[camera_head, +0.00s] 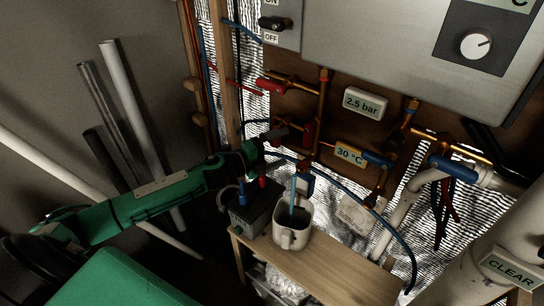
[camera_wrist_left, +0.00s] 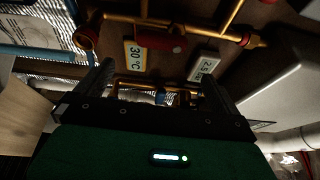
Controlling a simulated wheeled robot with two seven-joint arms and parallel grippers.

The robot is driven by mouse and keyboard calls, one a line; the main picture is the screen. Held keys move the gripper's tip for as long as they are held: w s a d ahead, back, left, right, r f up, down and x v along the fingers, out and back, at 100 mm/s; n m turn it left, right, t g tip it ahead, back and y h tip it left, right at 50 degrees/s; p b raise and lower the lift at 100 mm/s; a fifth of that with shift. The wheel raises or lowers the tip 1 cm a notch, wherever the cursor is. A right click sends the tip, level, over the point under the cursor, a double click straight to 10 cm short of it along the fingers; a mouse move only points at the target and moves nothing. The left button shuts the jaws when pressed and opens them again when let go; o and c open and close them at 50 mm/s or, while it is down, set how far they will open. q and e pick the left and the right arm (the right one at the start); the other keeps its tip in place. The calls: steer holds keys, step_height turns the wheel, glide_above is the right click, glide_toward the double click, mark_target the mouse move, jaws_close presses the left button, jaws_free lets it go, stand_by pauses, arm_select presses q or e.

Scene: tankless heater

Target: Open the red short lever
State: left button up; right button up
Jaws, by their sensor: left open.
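Two red handles show on the copper pipes in the head view. One red handle (camera_head: 270,85) lies along the upper left pipe. The other, a short red lever (camera_head: 308,132), sits lower on the vertical pipe, left of the 30 °C label. I cannot tell for sure which is meant. A dark red part (camera_wrist_left: 174,45) shows beyond the fingers in the left wrist view. My left gripper (camera_head: 279,138) is just left of the lower red lever. In the left wrist view its fingers (camera_wrist_left: 156,92) are spread with nothing held between them. My right gripper is not in view.
Blue handles (camera_head: 453,169) sit on pipes at right. The grey heater (camera_head: 385,45) hangs above. A wooden post (camera_head: 229,75) stands left of the pipes.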

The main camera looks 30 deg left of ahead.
arm_select(q)
steer(key=shift+v, duration=1.1)
steer(key=shift+r, duration=0.1)
